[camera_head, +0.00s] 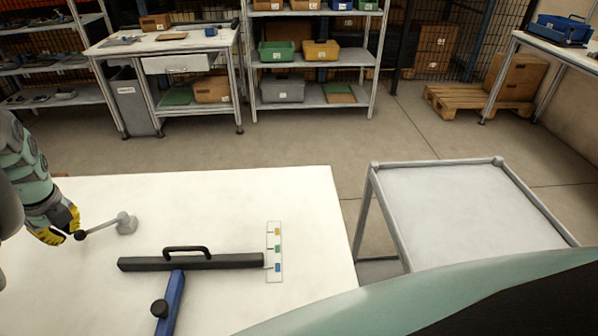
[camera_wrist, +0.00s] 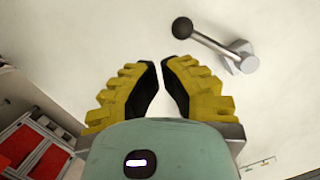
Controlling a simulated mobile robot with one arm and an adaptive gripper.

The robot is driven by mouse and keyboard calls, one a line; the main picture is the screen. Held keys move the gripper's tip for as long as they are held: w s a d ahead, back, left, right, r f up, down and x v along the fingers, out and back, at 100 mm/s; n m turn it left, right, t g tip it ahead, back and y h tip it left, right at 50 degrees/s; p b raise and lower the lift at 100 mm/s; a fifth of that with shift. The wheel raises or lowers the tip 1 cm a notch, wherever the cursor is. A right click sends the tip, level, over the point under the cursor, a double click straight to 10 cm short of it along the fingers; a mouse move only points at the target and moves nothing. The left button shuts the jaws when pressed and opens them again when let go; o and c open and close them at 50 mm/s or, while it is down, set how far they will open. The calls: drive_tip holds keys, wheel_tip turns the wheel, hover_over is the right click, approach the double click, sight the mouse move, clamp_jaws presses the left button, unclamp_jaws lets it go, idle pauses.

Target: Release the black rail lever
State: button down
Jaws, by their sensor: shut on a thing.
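A lever with a grey rod and a black ball knob (camera_head: 80,235) runs to a round grey pivot (camera_head: 126,223) at the left of the white table. My gripper (camera_head: 66,232) has yellow fingers and is at the knob end. In the wrist view, my fingertips (camera_wrist: 160,64) are close together, with the knob (camera_wrist: 182,28) and pivot (camera_wrist: 240,57) showing past them. No held part can be made out between the fingers. A black rail (camera_head: 220,261) with a handle (camera_head: 187,250) lies to the right of the lever, apart from it.
A blue bar (camera_head: 174,300) with a black knob (camera_head: 160,308) meets the rail's near side. A white strip with coloured marks (camera_head: 274,251) is at the rail's right end. A grey-framed cart (camera_head: 455,205) stands right of the table. The table's far side is clear.

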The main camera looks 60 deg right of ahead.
drive_tip(key=shift+s+a+r, duration=0.15)
drive_tip(key=shift+s+r, duration=0.15)
drive_tip(key=shift+r, duration=0.35)
